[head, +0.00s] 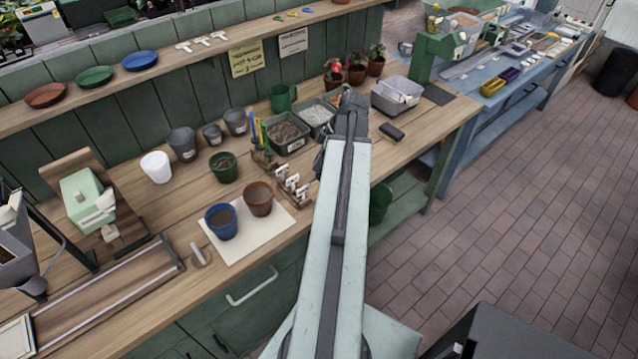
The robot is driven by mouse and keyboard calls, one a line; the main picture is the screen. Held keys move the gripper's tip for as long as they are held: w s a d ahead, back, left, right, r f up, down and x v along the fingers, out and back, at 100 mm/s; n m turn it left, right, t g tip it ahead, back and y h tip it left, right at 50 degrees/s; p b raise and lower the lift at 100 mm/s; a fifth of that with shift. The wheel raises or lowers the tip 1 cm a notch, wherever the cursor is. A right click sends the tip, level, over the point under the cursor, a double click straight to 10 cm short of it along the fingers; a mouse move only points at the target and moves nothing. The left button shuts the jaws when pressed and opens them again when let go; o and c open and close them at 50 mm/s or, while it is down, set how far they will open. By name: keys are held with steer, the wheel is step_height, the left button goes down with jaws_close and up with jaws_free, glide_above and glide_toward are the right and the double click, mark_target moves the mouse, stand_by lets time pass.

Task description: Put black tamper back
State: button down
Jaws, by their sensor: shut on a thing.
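My gripper (349,103) is at the far end of my outstretched arm, over the back right of the wooden bench near the grey trays. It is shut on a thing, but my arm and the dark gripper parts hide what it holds. I cannot make out the black tamper for certain. A small black block (392,131) lies on the bench just right of my gripper, apart from it.
The wooden bench (330,190) holds a blue pot (222,222), a brown pot (258,199), a rack of white tags (292,188), soil tray (288,135), gravel tray (317,114) and grey bin (397,95). Potted plants (355,70) stand behind my gripper. Open tiled floor (520,200) lies right.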

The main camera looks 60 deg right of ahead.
mark_target(319, 173)
steer(key=shift+f+b, duration=2)
steer(key=shift+f, duration=0.7)
steer(key=c, duration=1.5)
jaws_free()
steer(key=shift+r, duration=0.15)
steer(key=shift+r+p, duration=0.25)
steer(key=shift+p, duration=0.15)
steer(key=p+v, duration=1)
steer(key=v, duration=0.2)
steer(key=shift+p, duration=0.4)
steer(key=shift+f, duration=0.1)
